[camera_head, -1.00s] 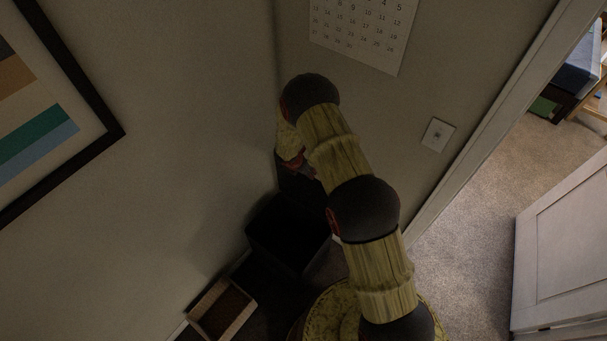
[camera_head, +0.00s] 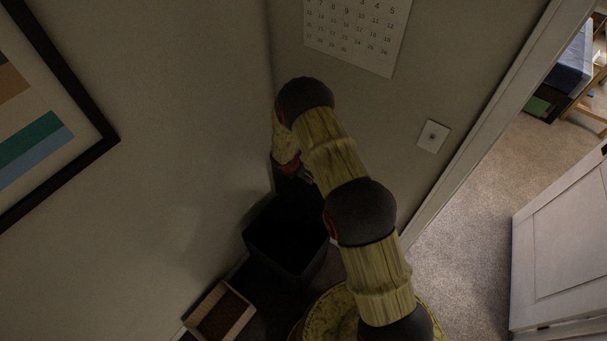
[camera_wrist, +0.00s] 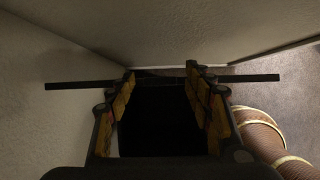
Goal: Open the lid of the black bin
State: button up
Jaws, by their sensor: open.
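The black bin (camera_head: 314,262) stands on the floor in the corner, and its dark inside shows in the head view. Its black lid (camera_head: 290,184) stands raised, roughly upright, at the far side of the bin; the arm partly hides it. In the wrist view a thin black bar, which looks like the lid (camera_wrist: 255,78) seen edge-on, runs across beyond the fingers. My gripper (camera_wrist: 165,82) is open, its two fingers apart and nothing held between them, above the dark bin opening. Whether a fingertip touches the lid I cannot tell.
A small open wooden box (camera_head: 220,312) lies beside the bin at the lower left. Walls meet closely behind the bin. A calendar (camera_head: 358,32) and a switch plate (camera_head: 433,136) are on the wall. Open carpet (camera_head: 480,220) and a white door (camera_head: 565,245) are at the right.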

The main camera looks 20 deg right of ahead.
jog(key=v, duration=1.2)
dwell(0.3)
jog(key=s+d+r+m+g, duration=0.2)
jog(key=s+r+m+g, duration=0.15)
jog(key=s+m, duration=0.75)
jog(key=s+a+r+m+t+y+b, duration=0.2)
jog(key=s+r+m+b, duration=0.4)
jog(key=s+r, duration=0.6)
jog(key=s+a+r+m+t+y+b, duration=0.2)
jog(key=s+r+m+t+b, duration=0.2)
jog(key=s+r+m, duration=0.3)
jog(key=shift+s+a+r+m+b, duration=0.3)
jog(key=shift+s+r+b, duration=0.55)
jog(key=shift+s+r, duration=2.4)
